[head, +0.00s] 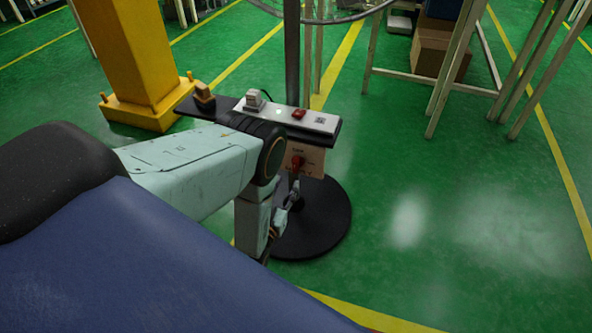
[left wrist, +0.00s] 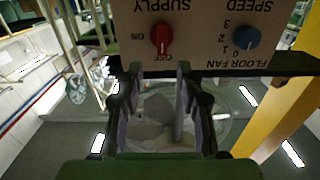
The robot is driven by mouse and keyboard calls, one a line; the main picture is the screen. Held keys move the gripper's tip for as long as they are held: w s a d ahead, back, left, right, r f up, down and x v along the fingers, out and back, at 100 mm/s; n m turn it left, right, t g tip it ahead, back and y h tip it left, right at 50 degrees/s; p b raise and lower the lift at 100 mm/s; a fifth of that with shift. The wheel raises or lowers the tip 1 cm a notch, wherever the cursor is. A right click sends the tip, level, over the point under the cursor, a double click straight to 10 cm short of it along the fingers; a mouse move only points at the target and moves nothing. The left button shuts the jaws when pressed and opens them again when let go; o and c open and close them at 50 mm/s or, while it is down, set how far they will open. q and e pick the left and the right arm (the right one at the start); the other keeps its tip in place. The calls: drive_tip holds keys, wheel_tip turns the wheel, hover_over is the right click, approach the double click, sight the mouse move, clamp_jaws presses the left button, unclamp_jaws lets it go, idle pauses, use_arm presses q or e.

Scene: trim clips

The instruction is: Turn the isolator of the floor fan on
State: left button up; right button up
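The floor fan's panel hangs from a dark shelf on the fan's post. It carries a red isolator knob (head: 297,162), also seen in the left wrist view (left wrist: 161,39), where the panel appears upside down. The knob's long grip is vertical in that picture, in line with the partly covered "OFF" label; "ON" lies to its left. A blue speed knob (left wrist: 247,38) is beside it. My left gripper (head: 294,190) is just below the red knob in the head view. In the wrist view its fingers (left wrist: 158,78) are apart, empty, with the knob beyond the gap. My right gripper is not in view.
A white power strip (head: 315,121) with a plug and a red switch lies on the shelf. A yellow column (head: 137,55) stands to the left. The fan's round black base (head: 325,225) is below. Wooden racks (head: 455,75) stand at back right; green floor at right is clear.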

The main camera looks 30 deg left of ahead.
sight(294, 165)
use_arm(q)
drive_tip(key=b+x, duration=0.1)
drive_tip(key=x, duration=0.2)
drive_tip(key=b+x, duration=0.1)
drive_tip(key=x, duration=0.2)
drive_tip(key=shift+w+a, duration=0.25)
drive_tip(key=shift+a, duration=0.05)
drive_tip(key=shift+w+a+b, duration=0.15)
drive_tip(key=shift+w+b, duration=0.3)
drive_tip(key=shift+w, duration=0.2)
drive_tip(key=shift+c, duration=0.4)
clamp_jaws()
